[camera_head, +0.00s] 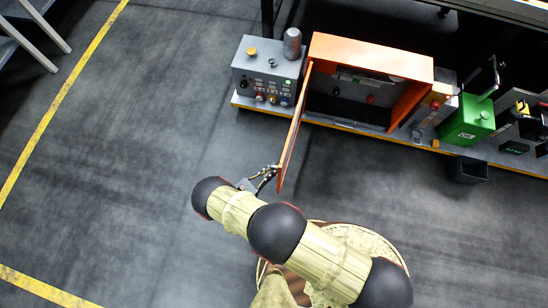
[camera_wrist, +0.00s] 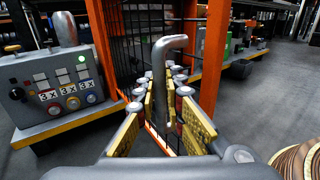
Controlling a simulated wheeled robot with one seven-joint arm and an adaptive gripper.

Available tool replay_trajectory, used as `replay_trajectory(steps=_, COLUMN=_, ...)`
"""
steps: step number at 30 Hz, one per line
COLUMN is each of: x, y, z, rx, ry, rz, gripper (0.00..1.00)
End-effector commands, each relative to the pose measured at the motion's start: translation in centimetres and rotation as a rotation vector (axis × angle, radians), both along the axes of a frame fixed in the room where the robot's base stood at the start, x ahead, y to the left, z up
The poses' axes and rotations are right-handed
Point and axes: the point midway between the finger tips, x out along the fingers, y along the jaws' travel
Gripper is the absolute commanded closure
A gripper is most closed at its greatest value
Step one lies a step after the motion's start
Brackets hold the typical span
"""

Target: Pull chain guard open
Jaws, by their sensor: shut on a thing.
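The chain guard is an orange box (camera_head: 372,56) at the top of the head view, with a dark interior showing. Its orange-edged door (camera_head: 293,128) stands swung out from the box's left side, pointing down towards my arm. In the wrist view the door shows as an orange frame (camera_wrist: 211,60) with dark mesh. A bent grey handle (camera_wrist: 166,46) stands out from it between my fingers. My gripper (camera_head: 265,178) is at the door's free end, on its left side. In the wrist view my gripper (camera_wrist: 164,95) is shut on the handle, with yellow pads on both sides.
A grey control box (camera_head: 268,72) with buttons stands left of the guard; it also shows in the wrist view (camera_wrist: 55,90). A green box (camera_head: 468,122) and a black bin (camera_head: 467,170) are on the right. The grey floor (camera_head: 120,150) at left is clear, with yellow lines.

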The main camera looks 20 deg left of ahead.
Motion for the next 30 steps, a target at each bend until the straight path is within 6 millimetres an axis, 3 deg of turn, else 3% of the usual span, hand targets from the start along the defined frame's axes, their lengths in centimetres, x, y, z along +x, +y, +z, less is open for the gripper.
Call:
replay_trajectory(steps=6, x=-0.1, y=-0.1, z=-0.2, rx=0.000, ry=0.004, rz=0.001, gripper=1.00)
replay_trajectory(steps=7, x=-0.1, y=-0.1, z=-0.2, rx=0.000, ry=0.004, rz=0.001, gripper=0.89)
replay_trajectory(steps=10, x=-0.1, y=-0.1, z=-0.2, rx=0.000, ry=0.002, rz=0.001, gripper=0.83)
replay_trajectory(steps=20, x=0.0, y=0.0, z=0.1, rx=0.001, ry=0.000, rz=0.001, gripper=0.83)
replay_trajectory(steps=26, x=0.0, y=0.1, z=1.8, rx=0.002, ry=0.000, rz=0.002, gripper=0.83)
replay_trajectory(steps=30, x=0.0, y=0.2, z=4.1, rx=0.001, ry=-0.003, rz=0.002, gripper=0.83)
